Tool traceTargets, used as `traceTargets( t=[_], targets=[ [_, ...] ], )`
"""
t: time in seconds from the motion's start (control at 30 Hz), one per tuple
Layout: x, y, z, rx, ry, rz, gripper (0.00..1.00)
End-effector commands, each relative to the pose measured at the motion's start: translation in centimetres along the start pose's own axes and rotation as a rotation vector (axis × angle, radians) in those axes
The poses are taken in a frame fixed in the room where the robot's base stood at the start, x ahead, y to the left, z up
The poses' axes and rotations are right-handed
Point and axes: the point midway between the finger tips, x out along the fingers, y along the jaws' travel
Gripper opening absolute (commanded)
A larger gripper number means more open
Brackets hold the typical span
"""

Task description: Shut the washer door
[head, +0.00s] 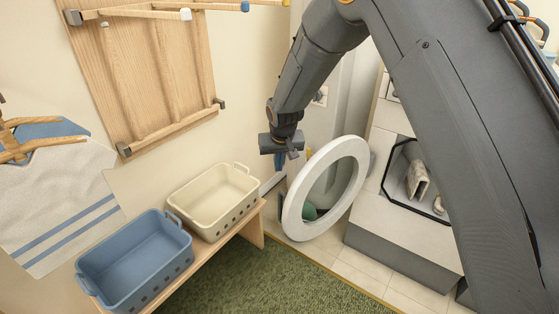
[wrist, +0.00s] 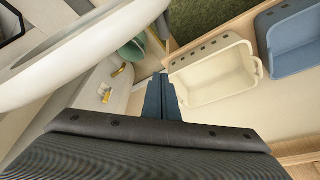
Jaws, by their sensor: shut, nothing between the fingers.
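The washer (head: 400,224) stands at the right with its round door open, swung out to the left over the floor. The door (head: 297,204) has a thick white ring around a glass bowl, and it also fills the upper left of the wrist view (wrist: 85,62). The dark octagonal opening shows pale cloth (head: 418,180) inside. My gripper (head: 283,160) is shut and empty, pointing down just left of the door's upper part. Its blue fingers show in the wrist view (wrist: 162,97), right of the door ring. I cannot tell whether they touch it. My arm hides part of the washer.
A cream basket (head: 230,170) and a blue basket (head: 95,265) stand on a low wooden bench (head: 254,236) at the left. A green rug (head: 270,285) and tiles cover the floor.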

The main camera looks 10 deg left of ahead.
Motion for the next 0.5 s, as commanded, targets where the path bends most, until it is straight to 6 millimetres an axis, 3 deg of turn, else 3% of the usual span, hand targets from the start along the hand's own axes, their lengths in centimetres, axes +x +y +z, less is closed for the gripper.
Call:
traceTargets(
  t=[0.37, 0.5],
  targets=[
    [5.9, 0.2, 0.1, 0.001, -0.002, 0.001, 0.00],
    [5.2, 0.2, 2.0, 0.001, -0.001, 0.001, 0.00]
  ],
)
